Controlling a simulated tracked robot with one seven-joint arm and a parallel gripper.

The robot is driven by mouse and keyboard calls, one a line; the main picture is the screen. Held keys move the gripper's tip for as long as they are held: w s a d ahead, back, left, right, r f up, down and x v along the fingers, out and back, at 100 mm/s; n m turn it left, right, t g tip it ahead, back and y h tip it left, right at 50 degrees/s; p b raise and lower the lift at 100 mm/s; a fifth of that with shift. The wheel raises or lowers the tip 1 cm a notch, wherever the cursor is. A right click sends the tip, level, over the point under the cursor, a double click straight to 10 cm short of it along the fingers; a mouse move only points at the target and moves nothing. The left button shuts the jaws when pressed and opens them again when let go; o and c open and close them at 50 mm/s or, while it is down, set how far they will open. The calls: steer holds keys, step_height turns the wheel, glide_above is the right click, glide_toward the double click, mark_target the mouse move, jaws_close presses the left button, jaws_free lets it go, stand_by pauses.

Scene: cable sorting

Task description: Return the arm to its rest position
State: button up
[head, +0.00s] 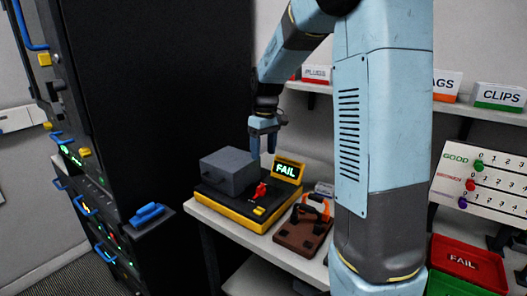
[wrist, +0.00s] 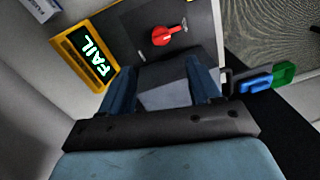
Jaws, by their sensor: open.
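My light blue arm rises at the centre of the head view and bends over toward the left. My gripper (head: 264,150) points down above the grey box of the tester (head: 225,207). In the wrist view my gripper (wrist: 163,80) has its two blue fingers apart, with the grey box (wrist: 178,92) seen between them. Nothing is held. I cannot tell how far the fingertips are above the box. The tester's small display (head: 287,169) reads FAIL, and a red lever (head: 260,190) stands on its front.
A black rack (head: 160,100) stands close on the left, with a blue connector (head: 148,213) on its ledge. A brown fixture (head: 302,230) sits right of the tester. A red FAIL tray (head: 465,262) and a counter board (head: 485,178) are at the right. Shelves with labelled bins run behind.

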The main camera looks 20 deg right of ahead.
steer(key=s+r+m+t, duration=0.2)
steer(key=s+r+t, duration=0.1)
steer(key=s, duration=1.1)
steer(key=s+a+r+m+t, duration=0.1)
steer(key=s+r, duration=0.5)
steer(key=s, duration=0.8)
steer(key=shift+s+a+r+m+t+h, duration=0.15)
steer(key=shift+s+m+t+h, duration=0.15)
steer(key=shift+m+t, duration=0.7)
steer(key=shift+c, duration=0.4)
